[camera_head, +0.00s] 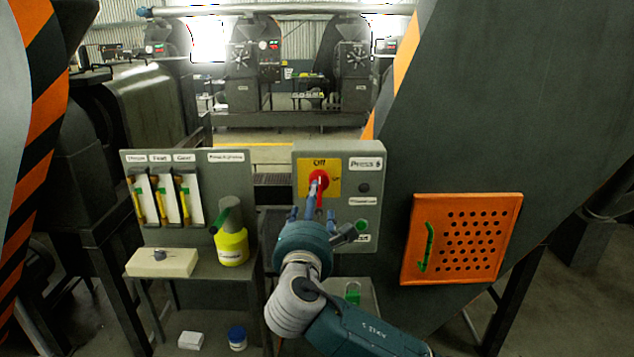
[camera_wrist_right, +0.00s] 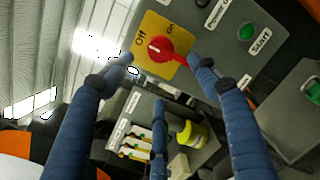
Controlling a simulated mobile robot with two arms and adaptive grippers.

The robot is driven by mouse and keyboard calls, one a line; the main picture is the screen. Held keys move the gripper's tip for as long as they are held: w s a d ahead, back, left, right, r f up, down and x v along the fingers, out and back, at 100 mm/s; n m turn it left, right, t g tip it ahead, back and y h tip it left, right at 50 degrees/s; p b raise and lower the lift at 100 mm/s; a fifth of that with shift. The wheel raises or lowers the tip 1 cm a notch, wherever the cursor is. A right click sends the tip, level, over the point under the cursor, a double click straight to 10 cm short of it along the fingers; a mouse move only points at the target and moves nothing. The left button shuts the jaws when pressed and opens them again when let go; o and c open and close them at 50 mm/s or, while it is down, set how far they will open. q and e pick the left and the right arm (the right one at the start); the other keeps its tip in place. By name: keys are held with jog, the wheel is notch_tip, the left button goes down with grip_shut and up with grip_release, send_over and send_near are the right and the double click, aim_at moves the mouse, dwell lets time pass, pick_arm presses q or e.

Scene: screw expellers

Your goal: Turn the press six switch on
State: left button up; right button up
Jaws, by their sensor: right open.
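The switch is a red rotary knob (camera_head: 319,180) on a yellow plate (camera_head: 305,188) marked Off at its top. The plate is on a grey-green control box (camera_head: 362,205) whose label reads "Press" with an unclear number. In the right wrist view the red knob (camera_wrist_right: 160,48) shows between two blue fingertips, with the Off and On marks beside it; I cannot tell its exact setting. My right gripper (camera_head: 316,212) is open, its fingers spread just in front of and below the knob. Contact with the knob cannot be made out. My left gripper is not in view.
A green START button (camera_head: 361,225) is on the same box, close to my right gripper. Left stands a panel with tool slots (camera_head: 165,200), a yellow bottle (camera_head: 231,247) and a cream block (camera_head: 162,263). An orange perforated hatch (camera_head: 461,238) is to the right.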

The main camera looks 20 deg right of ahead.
jog(key=shift+p+x, duration=1.95)
jog(key=shift+x, duration=3.5)
jog(key=shift+s+f, duration=0.1)
jog(key=c, duration=1.2)
